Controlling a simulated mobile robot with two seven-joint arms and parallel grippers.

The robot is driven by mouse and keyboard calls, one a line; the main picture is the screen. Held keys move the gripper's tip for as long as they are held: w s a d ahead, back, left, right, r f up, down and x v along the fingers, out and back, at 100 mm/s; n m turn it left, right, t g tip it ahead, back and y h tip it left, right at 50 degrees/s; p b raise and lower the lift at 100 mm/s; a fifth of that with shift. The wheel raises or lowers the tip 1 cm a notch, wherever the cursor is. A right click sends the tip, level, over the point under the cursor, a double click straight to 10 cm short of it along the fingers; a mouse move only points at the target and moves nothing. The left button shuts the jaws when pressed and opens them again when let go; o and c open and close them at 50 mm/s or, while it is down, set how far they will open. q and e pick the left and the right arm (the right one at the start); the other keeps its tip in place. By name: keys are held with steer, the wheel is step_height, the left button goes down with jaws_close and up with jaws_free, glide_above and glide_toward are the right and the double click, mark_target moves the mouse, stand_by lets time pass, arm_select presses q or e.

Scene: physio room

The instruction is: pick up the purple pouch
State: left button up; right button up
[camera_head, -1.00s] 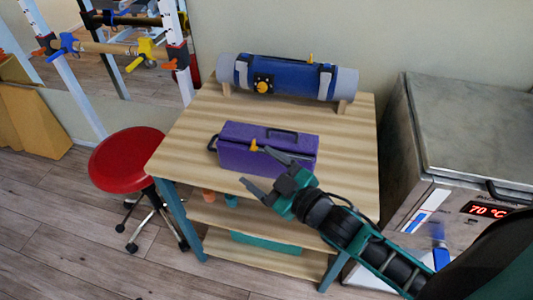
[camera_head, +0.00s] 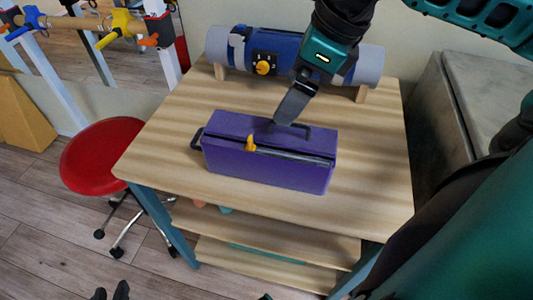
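The purple pouch (camera_head: 262,165) is a box-shaped case lying on the wooden table (camera_head: 370,185). It has a yellow zip pull (camera_head: 250,143) at the front, a dark loop at its left end and a dark handle (camera_head: 304,131) on top. The pouch rests flat on the table.
A blue-grey roll (camera_head: 238,50) on wooden supports stands behind the pouch. A red stool (camera_head: 100,155) is at the left, and a metal cabinet (camera_head: 490,85) at the right. The tabletop left and right of the pouch is clear. Dark shapes at the bottom left edge are unclear.

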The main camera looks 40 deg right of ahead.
mark_target(272, 123)
steer(key=x, duration=0.6)
steer(key=shift+a+f+b, duration=0.2)
steer(key=shift+a+b, duration=0.05)
steer(key=shift+b, duration=0.1)
steer(key=x, duration=0.5)
steer(key=shift+s+f+b, duration=0.1)
steer(key=shift+f+b, duration=0.05)
steer(key=shift+b, duration=0.15)
steer(key=c, duration=1)
steer(key=shift+c, duration=1.4)
